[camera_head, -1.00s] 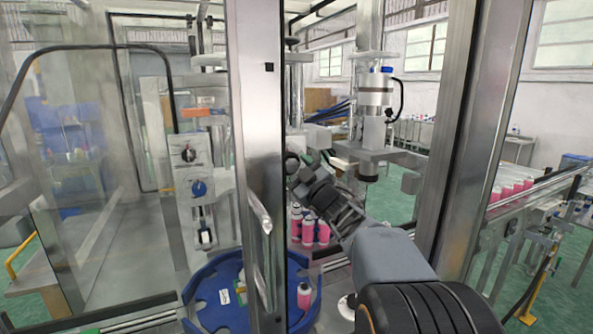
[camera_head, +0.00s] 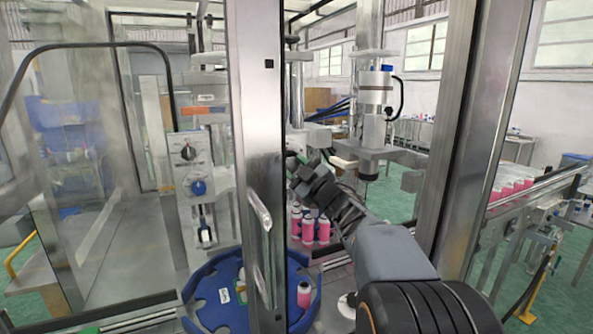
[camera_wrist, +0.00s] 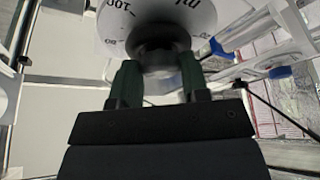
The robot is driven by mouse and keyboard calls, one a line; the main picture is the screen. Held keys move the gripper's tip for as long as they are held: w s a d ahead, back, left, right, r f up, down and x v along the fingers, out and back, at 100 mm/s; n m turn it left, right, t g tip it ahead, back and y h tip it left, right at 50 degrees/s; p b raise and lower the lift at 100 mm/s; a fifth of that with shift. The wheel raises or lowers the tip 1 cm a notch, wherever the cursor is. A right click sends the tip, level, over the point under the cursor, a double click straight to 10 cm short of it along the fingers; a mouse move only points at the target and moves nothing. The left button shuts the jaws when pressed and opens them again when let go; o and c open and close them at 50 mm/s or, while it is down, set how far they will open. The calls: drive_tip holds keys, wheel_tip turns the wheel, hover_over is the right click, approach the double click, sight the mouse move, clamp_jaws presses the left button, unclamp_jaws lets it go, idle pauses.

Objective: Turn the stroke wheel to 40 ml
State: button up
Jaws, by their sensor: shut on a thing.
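In the wrist view, the stroke wheel (camera_wrist: 160,45) is a dark round knob in front of a white dial (camera_wrist: 204,17). The two green fingers of my gripper (camera_wrist: 160,82) are shut on the wheel, one on each side. The dial shows a "100" at upper left and tilted "ml" lettering at the top. The 40 mark cannot be made out, so the setting cannot be read. In the head view, my gripper's fingers and the wheel are largely hidden by the door post and my wrist.
A metal door post (camera_head: 258,120) with a handle stands just left of my arm. Pink cans (camera_head: 309,229) stand below my wrist, and another sits on the blue turntable (camera_head: 215,318).

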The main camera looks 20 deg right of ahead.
drive_tip(key=n+g, duration=0.1)
drive_tip(key=n, duration=0.1)
drive_tip(key=n+y, duration=0.1)
drive_tip(key=n, duration=0.2)
drive_tip(key=n+g, duration=0.1)
drive_tip(key=n, duration=0.1)
drive_tip(key=shift+d+r+g+y, duration=0.15)
drive_tip(key=shift+r+g+y, duration=0.15)
drive_tip(key=shift+y, duration=0.1)
drive_tip(key=shift+n+g+p, duration=0.8)
drive_tip(key=shift+n+p, duration=0.05)
drive_tip(key=shift+n, duration=1.55)
drive_tip(key=o, duration=0.9)
drive_tip(key=shift+o, duration=0.2)
drive_tip(key=b+v, duration=0.2)
drive_tip(key=v, duration=1.2)
drive_tip(key=shift+r, duration=0.2)
